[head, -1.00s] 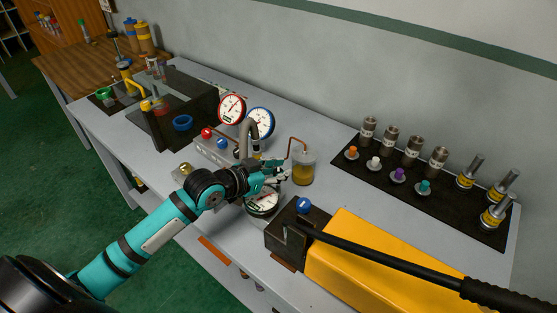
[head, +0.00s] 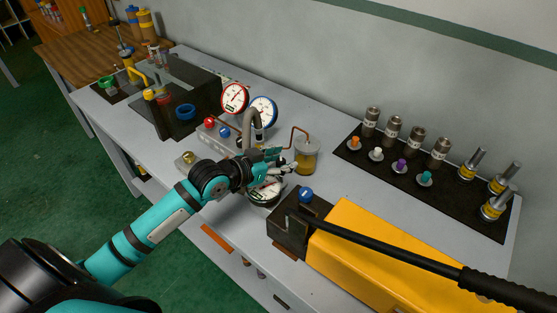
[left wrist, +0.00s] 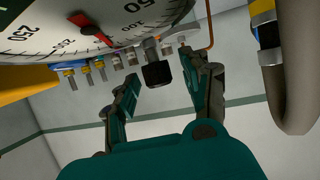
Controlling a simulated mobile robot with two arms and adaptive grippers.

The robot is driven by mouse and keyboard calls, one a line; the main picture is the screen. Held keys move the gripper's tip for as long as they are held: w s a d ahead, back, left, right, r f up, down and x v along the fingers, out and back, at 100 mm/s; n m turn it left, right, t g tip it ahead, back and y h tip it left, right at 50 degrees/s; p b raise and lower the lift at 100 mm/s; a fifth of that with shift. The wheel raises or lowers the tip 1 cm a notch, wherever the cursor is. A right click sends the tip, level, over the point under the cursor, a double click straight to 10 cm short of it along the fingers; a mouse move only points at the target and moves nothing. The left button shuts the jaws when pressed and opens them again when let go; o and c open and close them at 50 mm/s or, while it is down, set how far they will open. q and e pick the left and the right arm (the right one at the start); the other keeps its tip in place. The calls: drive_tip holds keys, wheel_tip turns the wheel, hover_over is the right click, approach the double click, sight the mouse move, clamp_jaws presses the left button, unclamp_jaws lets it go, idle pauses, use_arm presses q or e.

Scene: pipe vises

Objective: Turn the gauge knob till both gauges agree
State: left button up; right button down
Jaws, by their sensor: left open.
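A red-rimmed gauge (head: 234,98) and a blue-rimmed gauge (head: 263,111) stand side by side on a grey block at the bench's middle; their readings are too small to tell. A third round gauge (head: 265,192) with a white face sits below my left gripper (head: 279,162). In the left wrist view a large white dial (left wrist: 85,25) with a red needle fills the top left. A black knob (left wrist: 157,72) shows between the open fingers of my left gripper (left wrist: 158,78), with clear space on both sides. My right gripper is not in view.
A glass jar of amber liquid (head: 306,155) with a copper tube stands just right of my left gripper. A yellow pump (head: 375,250) with a long black handle lies in front at the right. A black mat (head: 445,195) holds several fittings.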

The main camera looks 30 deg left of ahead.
use_arm(q)
drive_tip(key=v, duration=1.2)
drive_tip(key=shift+f, duration=0.1)
